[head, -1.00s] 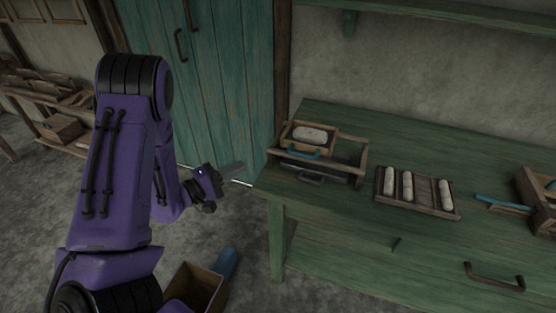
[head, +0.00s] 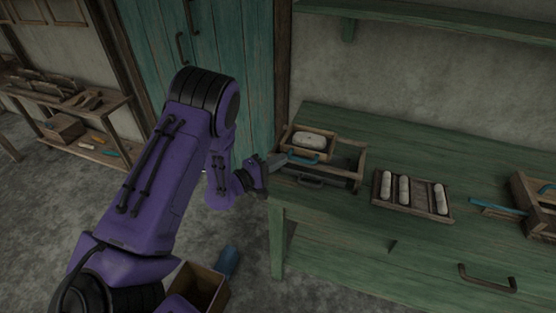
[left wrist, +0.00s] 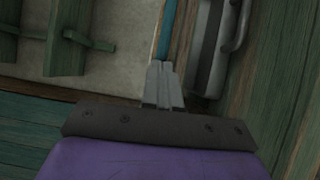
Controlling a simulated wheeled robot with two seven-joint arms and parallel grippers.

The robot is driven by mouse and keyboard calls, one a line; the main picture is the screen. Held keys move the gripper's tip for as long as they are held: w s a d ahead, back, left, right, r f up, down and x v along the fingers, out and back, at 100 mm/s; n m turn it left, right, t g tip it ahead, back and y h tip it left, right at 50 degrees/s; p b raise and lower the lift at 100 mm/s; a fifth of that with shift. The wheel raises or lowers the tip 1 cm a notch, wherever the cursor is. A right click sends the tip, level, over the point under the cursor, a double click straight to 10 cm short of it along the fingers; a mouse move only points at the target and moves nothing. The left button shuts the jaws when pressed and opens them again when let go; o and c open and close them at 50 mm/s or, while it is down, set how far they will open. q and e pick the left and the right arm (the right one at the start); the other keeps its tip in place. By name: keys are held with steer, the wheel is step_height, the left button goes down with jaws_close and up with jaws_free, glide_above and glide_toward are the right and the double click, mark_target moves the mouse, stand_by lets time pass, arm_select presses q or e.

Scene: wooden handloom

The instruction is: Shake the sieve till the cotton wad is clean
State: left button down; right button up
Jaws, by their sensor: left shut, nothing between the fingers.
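The sieve is a small wooden box (head: 323,155) with a blue handle (head: 303,159) on its front. It sits in the back left of a wooden frame (head: 361,165) on the green bench. A pale cotton wad (head: 309,140) lies inside it; how clean it is cannot be told. My left gripper (head: 278,160) is shut and empty, just left of the blue handle and close to it. In the left wrist view its shut fingers (left wrist: 162,85) point toward a blue strip (left wrist: 166,30), which looks like that handle; contact cannot be told. My right gripper is out of view.
A tray (head: 429,211) with several pale rolls lies right of the frame. A blue-handled tool (head: 490,206) and a wooden box are farther right. A dark metal handle (head: 311,182) sticks out below the sieve. An open box (head: 222,302) stands on the floor.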

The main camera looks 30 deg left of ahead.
mark_target(306, 163)
arm_select(q)
steer(key=d, duration=0.2)
steer(key=w+d, duration=0.1)
steer(key=d, duration=0.3)
steer(key=shift+w+d+p, duration=0.25)
steer(key=shift+p, duration=0.15)
